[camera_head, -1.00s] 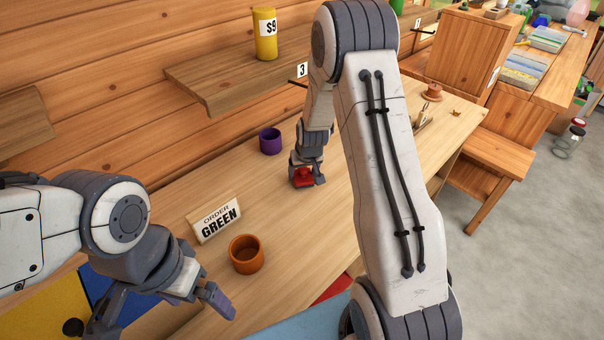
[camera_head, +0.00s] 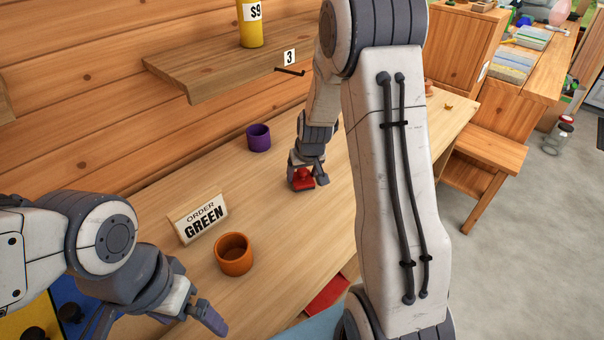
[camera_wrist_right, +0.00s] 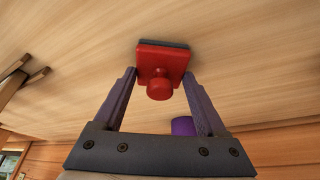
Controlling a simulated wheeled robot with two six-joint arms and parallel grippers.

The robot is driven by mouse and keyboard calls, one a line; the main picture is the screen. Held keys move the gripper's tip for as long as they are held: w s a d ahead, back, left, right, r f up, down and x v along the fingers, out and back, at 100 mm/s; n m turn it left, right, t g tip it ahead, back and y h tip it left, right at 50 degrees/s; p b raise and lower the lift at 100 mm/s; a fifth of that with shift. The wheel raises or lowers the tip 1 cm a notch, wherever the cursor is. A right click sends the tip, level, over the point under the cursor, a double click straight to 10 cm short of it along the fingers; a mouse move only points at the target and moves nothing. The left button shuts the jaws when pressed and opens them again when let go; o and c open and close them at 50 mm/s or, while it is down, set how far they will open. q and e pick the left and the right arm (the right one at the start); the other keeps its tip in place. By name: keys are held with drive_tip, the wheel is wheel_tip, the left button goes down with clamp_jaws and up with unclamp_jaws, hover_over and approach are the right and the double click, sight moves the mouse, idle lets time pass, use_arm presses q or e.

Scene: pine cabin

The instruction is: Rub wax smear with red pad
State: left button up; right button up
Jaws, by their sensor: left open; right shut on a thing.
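The red pad (camera_head: 301,181) has a square red body, a round red knob and a dark underside. My right gripper (camera_head: 307,176) is shut on it, and the pad is at the tabletop beyond the orange cup. In the right wrist view the red pad (camera_wrist_right: 161,62) sits between the two fingertips, its dark face toward the wood. I cannot tell whether it presses on the wood. No wax smear can be made out; it may be under the pad or behind my right arm. My left gripper (camera_head: 155,322) is open and empty at the lower left.
The wooden counter (camera_head: 290,235) holds an orange cup (camera_head: 233,262), an "ORDER GREEN" sign (camera_head: 199,220) and a purple cup (camera_head: 258,138) left of the pad. A wall shelf (camera_head: 205,75) with a yellow can (camera_head: 250,30) overhangs the back. My right arm hides part of the counter.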

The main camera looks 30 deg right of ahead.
drive_tip(key=shift+s, duration=0.1)
wheel_tip(320, 180, up, 6)
drive_tip(key=p, duration=0.5)
wheel_tip(320, 180, up, 3)
drive_tip(key=p, duration=0.2)
drive_tip(key=shift+p, duration=0.4)
idle(0.3)
